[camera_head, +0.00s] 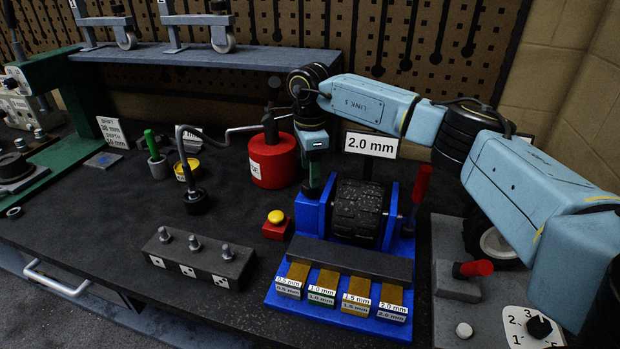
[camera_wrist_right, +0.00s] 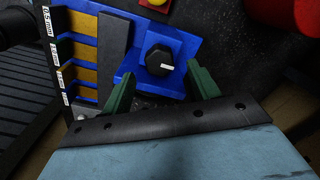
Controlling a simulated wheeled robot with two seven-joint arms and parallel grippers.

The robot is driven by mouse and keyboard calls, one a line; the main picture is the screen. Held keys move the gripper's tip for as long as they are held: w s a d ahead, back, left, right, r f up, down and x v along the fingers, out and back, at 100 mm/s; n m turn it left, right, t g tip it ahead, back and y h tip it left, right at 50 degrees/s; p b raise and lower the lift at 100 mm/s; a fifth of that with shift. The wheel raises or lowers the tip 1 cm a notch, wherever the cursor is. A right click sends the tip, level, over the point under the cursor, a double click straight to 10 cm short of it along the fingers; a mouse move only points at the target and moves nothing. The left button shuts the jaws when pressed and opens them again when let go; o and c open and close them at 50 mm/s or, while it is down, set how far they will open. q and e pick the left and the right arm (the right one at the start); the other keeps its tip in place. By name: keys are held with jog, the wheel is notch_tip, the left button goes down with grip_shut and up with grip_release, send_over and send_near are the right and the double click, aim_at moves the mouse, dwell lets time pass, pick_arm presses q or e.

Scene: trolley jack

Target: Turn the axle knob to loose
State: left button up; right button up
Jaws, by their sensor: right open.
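The black axle knob (camera_wrist_right: 158,60) with a white pointer mark shows in the right wrist view, on the side of the blue fixture (camera_wrist_right: 182,45). Its mark points right in that view; I see no loose or tight label. My right gripper (camera_wrist_right: 161,88) is open, with its green fingers on either side of the knob's near side, apart from it. In the head view my right gripper (camera_head: 314,182) points down at the left side of the blue fixture (camera_head: 310,212), which holds a black treaded wheel (camera_head: 357,210). My left gripper is not in view.
A red can (camera_head: 272,162) and a red box with yellow button (camera_head: 276,225) stand left of the fixture. Gauge blocks (camera_head: 340,290) lie in front. A "2.0 mm" sign (camera_head: 371,145) stands behind. A numbered dial (camera_head: 539,326) is at lower right.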

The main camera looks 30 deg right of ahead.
notch_tip(320, 180, up, 10)
dwell(0.3)
jog(key=shift+f, duration=0.15)
